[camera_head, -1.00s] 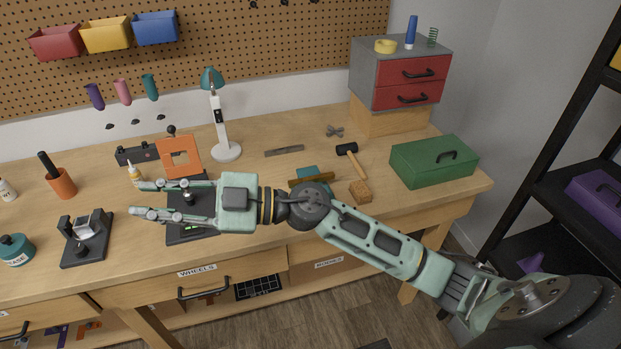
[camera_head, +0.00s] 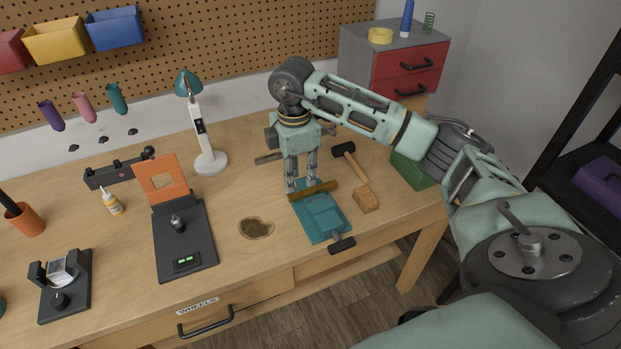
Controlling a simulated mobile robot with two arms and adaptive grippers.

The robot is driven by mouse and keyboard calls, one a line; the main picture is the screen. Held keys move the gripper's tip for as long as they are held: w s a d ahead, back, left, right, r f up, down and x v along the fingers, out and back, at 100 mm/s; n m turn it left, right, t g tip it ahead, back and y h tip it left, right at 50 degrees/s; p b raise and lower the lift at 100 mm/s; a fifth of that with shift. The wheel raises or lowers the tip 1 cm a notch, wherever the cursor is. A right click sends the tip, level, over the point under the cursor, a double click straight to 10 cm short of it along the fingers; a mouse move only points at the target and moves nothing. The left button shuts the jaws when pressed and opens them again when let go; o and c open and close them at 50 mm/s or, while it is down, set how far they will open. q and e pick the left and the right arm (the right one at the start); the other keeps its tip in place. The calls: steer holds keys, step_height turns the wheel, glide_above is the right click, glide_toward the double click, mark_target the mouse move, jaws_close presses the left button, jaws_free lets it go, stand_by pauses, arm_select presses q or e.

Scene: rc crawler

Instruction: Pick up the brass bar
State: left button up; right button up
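The brass bar (camera_head: 316,191), a dull brown-gold strip, lies across the back part of a teal flat fixture (camera_head: 322,218) on the workbench. My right gripper (camera_head: 301,182) points down just behind and above the bar, near its left half. Its two fingers are spread apart with nothing seen between them. Whether the fingertips touch the bar, I cannot tell. My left gripper is not in view.
A hammer (camera_head: 351,162) and a tan block (camera_head: 366,200) lie right of the fixture. A grey flat bar (camera_head: 268,158) lies behind it. A brown stain (camera_head: 256,228) and a black device (camera_head: 184,240) are to the left. A white lamp (camera_head: 203,140) stands behind.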

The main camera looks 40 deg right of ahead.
mark_target(296, 195)
steer(key=shift+s+a+f+p, duration=0.1)
steer(key=shift+s+f+p, duration=0.05)
steer(key=shift+f+p, duration=0.35)
steer(key=shift+s+a+f+p, duration=0.15)
steer(key=shift+f+p, duration=0.15)
steer(key=shift+f, duration=0.25)
steer(key=shift+w+f, duration=0.2)
steer(key=shift+f, duration=0.65)
steer(key=shift+w+f+p, duration=0.15)
steer(key=shift+f+p, duration=0.2)
steer(key=shift+f, duration=0.55)
steer(key=c, duration=0.4)
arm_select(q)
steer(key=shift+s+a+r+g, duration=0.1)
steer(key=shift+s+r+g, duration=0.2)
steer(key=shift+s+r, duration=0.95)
arm_select(e)
jaws_close()
